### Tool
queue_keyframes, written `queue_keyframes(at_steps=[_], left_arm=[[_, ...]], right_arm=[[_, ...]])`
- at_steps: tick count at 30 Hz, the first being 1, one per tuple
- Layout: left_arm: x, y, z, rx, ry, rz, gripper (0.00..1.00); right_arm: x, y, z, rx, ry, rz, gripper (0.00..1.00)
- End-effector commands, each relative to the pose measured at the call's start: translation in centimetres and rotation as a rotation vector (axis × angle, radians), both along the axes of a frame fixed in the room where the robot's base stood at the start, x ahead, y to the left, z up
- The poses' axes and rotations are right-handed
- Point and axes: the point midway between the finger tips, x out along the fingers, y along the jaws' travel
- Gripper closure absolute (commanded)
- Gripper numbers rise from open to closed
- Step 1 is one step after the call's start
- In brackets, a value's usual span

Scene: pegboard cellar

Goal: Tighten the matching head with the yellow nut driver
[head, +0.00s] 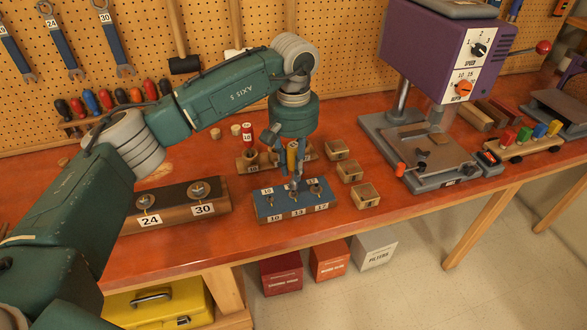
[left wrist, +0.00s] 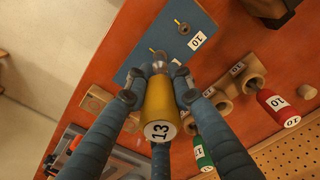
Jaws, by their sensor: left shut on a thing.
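My left gripper (head: 292,160) points down over the blue block (head: 268,213) and is shut on the yellow nut driver (head: 292,154). In the left wrist view the yellow nut driver (left wrist: 159,106) shows the number 13 on its end. The blue block carries three heads, with labels 10, 13 and 17 on its front. The driver hangs upright over the middle head, by the 13 label (head: 297,212). Its metal tip is at or just above that head; I cannot tell if they touch. The blue block also shows in the left wrist view (left wrist: 144,34). My right gripper is out of view.
A red driver (head: 247,131) marked 10 stands in a wooden holder behind the block; a green driver (left wrist: 203,152) is beside it. Small wooden boxes (head: 350,171) stand right of the block. A dark-topped block (head: 180,198) marked 24 and 30 lies left. A purple drill press (head: 440,45) stands right.

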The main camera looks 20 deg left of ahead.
Motion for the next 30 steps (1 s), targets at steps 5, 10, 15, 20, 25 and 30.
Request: queue_keyframes(at_steps=[5,10,15,20,25,30], left_arm=[[0.1,0.0,1.3,0.001,-0.002,0.001,1.0],[0.1,0.0,2.3,0.001,-0.002,0.001,1.0],[0.1,0.0,3.4,0.0,-0.002,0.001,1.0],[0.0,0.0,4.3,-0.001,-0.001,0.001,1.0],[0.0,0.0,4.4,0.0,-0.001,0.001,1.0],[0.0,0.0,4.4,-0.001,-0.001,0.001,0.88]], right_arm=[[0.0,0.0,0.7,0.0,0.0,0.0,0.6],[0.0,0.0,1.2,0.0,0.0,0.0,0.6],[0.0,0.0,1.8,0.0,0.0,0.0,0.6],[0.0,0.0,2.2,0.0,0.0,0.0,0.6],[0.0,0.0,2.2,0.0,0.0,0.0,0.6],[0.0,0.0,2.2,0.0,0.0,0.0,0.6]])
